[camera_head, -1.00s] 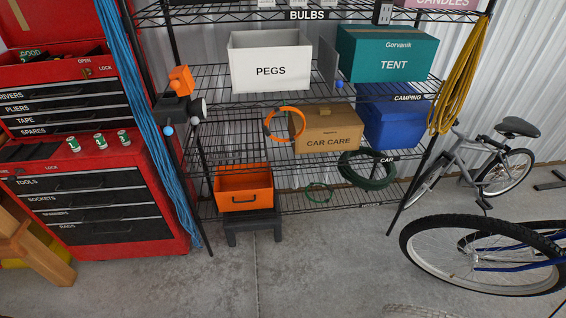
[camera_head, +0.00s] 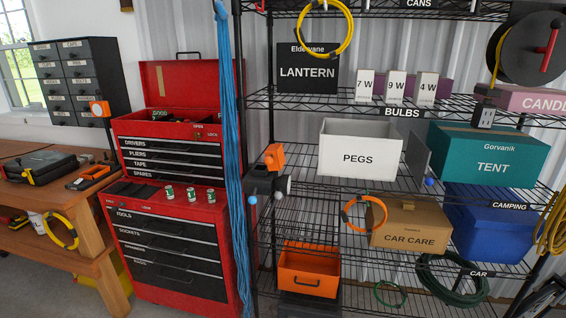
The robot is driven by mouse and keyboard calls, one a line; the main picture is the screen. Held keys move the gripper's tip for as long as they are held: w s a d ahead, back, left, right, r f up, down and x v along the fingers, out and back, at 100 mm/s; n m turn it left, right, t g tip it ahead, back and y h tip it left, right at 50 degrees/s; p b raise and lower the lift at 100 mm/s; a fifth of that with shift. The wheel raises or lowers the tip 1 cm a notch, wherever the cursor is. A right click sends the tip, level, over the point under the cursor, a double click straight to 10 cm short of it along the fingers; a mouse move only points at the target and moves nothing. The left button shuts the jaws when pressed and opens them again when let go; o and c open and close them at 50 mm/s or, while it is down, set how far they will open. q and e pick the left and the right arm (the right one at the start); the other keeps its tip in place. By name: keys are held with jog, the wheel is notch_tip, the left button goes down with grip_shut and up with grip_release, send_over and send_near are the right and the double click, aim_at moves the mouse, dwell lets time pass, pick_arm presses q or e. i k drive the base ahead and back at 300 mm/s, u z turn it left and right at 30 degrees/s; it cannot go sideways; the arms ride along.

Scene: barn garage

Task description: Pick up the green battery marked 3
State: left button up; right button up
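Three small green-and-white cylinders, likely the batteries, stand upright in a row on the front ledge of the red tool chest. They are the left battery (camera_head: 168,191), the middle battery (camera_head: 191,194) and the right battery (camera_head: 211,195). Their markings are too small to read, so I cannot tell which is number 3. The red tool chest (camera_head: 128,222) stands left of the shelf rack. Neither of my grippers is in view.
A wooden workbench (camera_head: 90,243) with tools stands at the left. A wire shelf rack (camera_head: 345,103) with boxes and bins fills the right side. Blue rope (camera_head: 233,170) hangs between chest and rack, near the right battery. Bare floor shows at bottom left.

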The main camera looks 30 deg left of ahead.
aim_at(210, 193)
jog(key=u, duration=1.2)
jog(key=i, duration=0.85)
jog(key=z, duration=0.45)
